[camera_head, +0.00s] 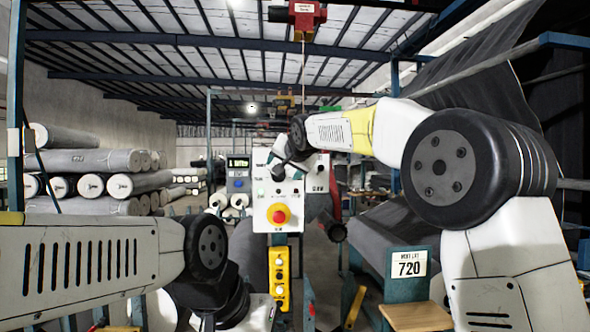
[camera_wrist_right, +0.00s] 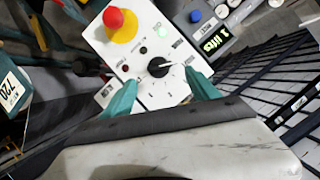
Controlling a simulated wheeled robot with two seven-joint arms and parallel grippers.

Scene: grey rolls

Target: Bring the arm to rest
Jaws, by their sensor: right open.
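My right arm (camera_head: 440,160) reaches from the right across to a white control box (camera_head: 262,190). My right gripper (camera_wrist_right: 160,79) has two teal fingers, spread apart and empty. In the right wrist view the fingers stand on either side of a black knob (camera_wrist_right: 158,67) on the box face; I cannot tell whether they touch it. In the head view my wrist partly covers the top of the box. My left arm (camera_head: 90,262) lies low across the left; its gripper does not show.
A red button (camera_head: 279,214) on a yellow base sticks out of the box. A yellow pendant (camera_head: 279,278) hangs below. A display unit (camera_head: 238,178) stands to its left. Grey rolls (camera_head: 90,161) are stacked at left. A teal post with a 720 sign (camera_head: 409,264) stands at right.

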